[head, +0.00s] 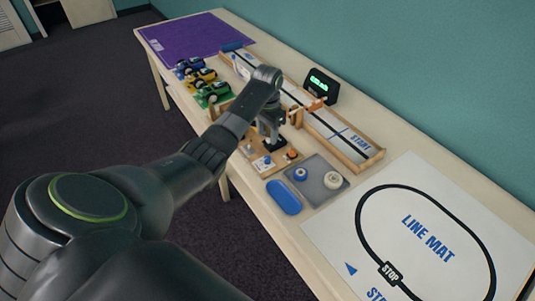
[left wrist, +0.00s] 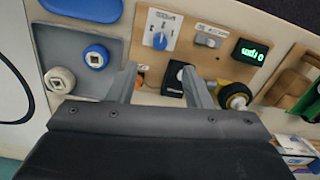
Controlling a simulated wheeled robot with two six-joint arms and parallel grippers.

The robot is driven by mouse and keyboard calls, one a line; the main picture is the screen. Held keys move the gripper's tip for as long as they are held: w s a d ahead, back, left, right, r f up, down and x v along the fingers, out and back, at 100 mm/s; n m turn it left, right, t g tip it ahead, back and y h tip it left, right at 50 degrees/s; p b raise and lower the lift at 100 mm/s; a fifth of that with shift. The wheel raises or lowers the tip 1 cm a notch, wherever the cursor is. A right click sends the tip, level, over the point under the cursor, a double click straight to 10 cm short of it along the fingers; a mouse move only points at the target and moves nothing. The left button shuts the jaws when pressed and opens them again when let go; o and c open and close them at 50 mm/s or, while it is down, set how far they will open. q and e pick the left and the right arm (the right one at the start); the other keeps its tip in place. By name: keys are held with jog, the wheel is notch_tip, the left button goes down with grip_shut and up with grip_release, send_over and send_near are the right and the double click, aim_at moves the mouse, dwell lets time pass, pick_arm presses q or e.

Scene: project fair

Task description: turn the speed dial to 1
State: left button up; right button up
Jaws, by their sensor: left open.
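The speed dial is a blue knob on a white marked plate (left wrist: 160,38), on a wooden panel (left wrist: 190,22) in the left wrist view. In the head view the dial (head: 265,161) shows just below my gripper, on the panel's near side. Its marks are too small to read. My left gripper (left wrist: 160,72) is open, its two fingers apart with nothing held between them. In the left wrist view the dial lies beyond the fingertips, not between them. In the head view my left gripper (head: 272,142) is over the panel's far part, which my arm partly hides.
A grey tray (head: 317,168) with a blue and a white round part and a blue oblong piece (head: 284,197) lie beside the panel. A line mat (head: 427,233) lies right.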

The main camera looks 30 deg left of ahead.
aim_at(267, 158)
pick_arm(q)
jog(key=f, duration=1.1)
jog(key=shift+w+f+b, duration=0.2)
jog(key=shift+b, duration=0.2)
jog(key=shift+a, duration=0.1)
grip_shut()
jog(key=shift+m, duration=0.3)
jog(key=m+p, duration=0.1)
jog(key=m, duration=0.8)
jog(key=shift+p, duration=0.4)
jog(key=shift+m, duration=0.3)
